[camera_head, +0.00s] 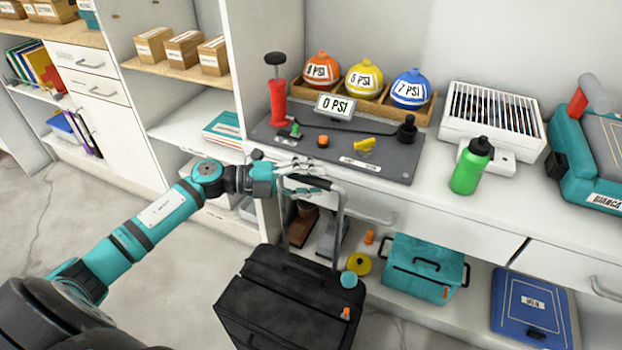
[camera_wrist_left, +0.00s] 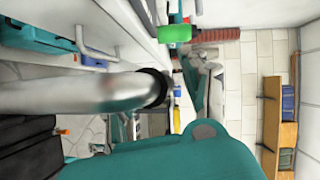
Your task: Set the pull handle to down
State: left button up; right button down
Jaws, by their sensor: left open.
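A black suitcase (camera_head: 275,305) stands on the floor in front of the shelving. Its grey pull handle (camera_head: 338,225) is extended upward, well above the case. My left gripper (camera_head: 318,184) is open at the top bar of the handle. In the head view its fingers overlap the bar, and I cannot tell whether they touch it. In the left wrist view a thick grey bar (camera_wrist_left: 85,97), apparently the handle, lies very close to the camera, beside a teal part of my gripper. My right gripper is not in view.
The counter edge and a white drawer are close behind the handle. On the counter are a dark pump board (camera_head: 400,165), a green bottle (camera_head: 471,166) and a white heater (camera_head: 490,115). A teal box (camera_head: 425,265) sits on the low shelf. Open floor lies left of the suitcase.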

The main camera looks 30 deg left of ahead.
pick_arm(q)
jog(key=shift+c, duration=0.2)
grip_shut()
jog(key=shift+f, duration=0.15)
